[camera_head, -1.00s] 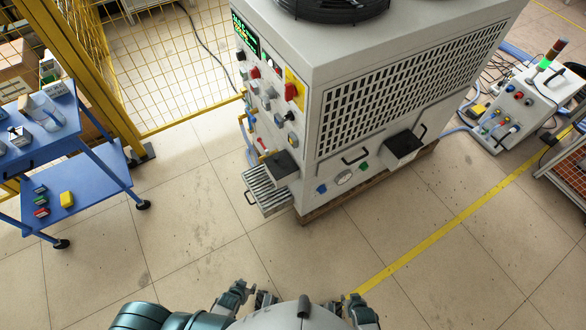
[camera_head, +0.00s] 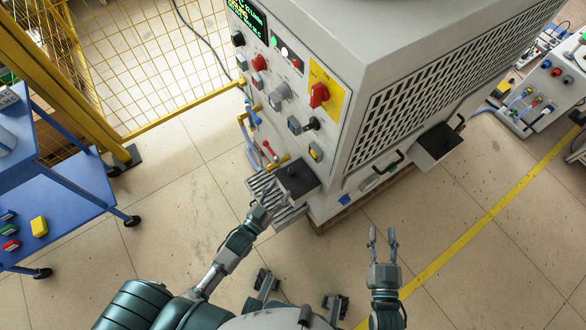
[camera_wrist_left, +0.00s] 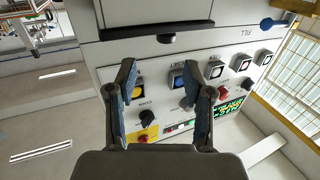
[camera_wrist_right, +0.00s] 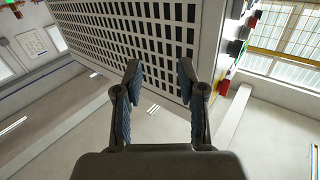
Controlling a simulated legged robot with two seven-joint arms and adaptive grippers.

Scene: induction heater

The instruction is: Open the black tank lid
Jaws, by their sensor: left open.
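A black square lid (camera_head: 296,180) with a small knob juts from the lower front of the induction heater (camera_head: 350,40), above a slatted metal tray (camera_head: 265,187). A second black plate (camera_head: 437,145) with a handle sits on the heater's right side; I cannot tell for sure which covers the tank. My left gripper (camera_head: 262,208) is open and empty, just below and left of the front lid, over the tray. In the left wrist view, a dark edge with a black knob (camera_wrist_left: 166,38) lies beyond the open fingers. My right gripper (camera_head: 382,236) is open and empty over the floor.
The heater's front carries buttons, a red switch (camera_head: 319,95) and hoses. A blue cart (camera_head: 60,200) stands left, beside a yellow fence (camera_head: 150,60). A smaller white machine (camera_head: 545,90) stands at the far right. The floor at lower right is clear.

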